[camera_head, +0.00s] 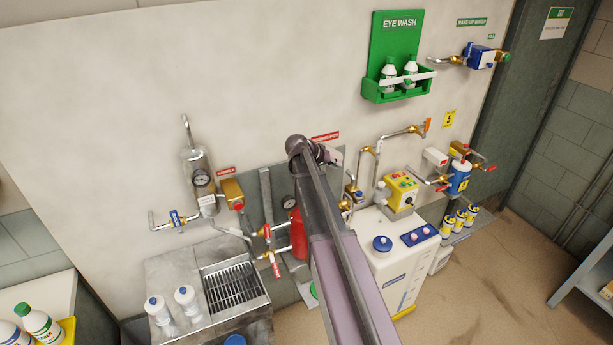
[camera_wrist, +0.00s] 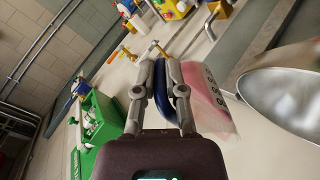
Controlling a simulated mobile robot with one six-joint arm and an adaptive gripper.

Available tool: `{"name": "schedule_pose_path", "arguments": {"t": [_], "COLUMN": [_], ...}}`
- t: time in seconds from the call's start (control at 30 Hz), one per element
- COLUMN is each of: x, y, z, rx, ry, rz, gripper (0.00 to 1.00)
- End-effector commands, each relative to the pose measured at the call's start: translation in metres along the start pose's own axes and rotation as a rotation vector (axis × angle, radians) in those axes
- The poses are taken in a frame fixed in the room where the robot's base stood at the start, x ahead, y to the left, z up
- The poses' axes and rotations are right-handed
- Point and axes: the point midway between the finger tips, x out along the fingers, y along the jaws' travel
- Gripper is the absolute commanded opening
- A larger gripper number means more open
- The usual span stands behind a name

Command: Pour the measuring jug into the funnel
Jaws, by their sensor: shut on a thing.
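In the wrist view my gripper (camera_wrist: 164,84) is shut on the dark blue handle of the measuring jug (camera_wrist: 216,98). The jug is clear plastic with a pink-red tint and markings, just right of the fingers. A shiny metal bowl-like thing, which looks like the funnel (camera_wrist: 285,102), is at the right edge, close beside the jug in the picture. I cannot tell whether they touch or whether liquid is flowing. In the head view my arm hides most of the gripper, the jug and the funnel.
Behind the arm, a white tank (camera_head: 392,262) stands with a blue cap. A steel sink (camera_head: 185,275) with bottles is at lower left. Pipes and valves line the wall. A green eye wash station (camera_head: 396,60) hangs above. Open floor (camera_head: 490,285) is at right.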

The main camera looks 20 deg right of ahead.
Motion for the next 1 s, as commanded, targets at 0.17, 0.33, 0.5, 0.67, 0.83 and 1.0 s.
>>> {"name": "schedule_pose_path", "arguments": {"t": [0.17,0.33,0.5,0.67,0.83,1.0], "x": [-0.0001,-0.0022,-0.0041,-0.0032,-0.0024,-0.0015], "y": [-0.0004,0.0015,0.0029,0.0019,0.0007,-0.0007], "z": [0.0007,-0.0006,-0.0019,-0.0009,-0.0001,0.0012], "rx": [0.000,0.001,0.003,0.005,0.006,0.010], "ry": [0.054,0.086,0.108,0.121,0.134,0.152], "rz": [0.076,0.123,0.154,0.173,0.192,0.217], "gripper": [0.00,0.00,0.00,0.00,0.00,0.00]}}
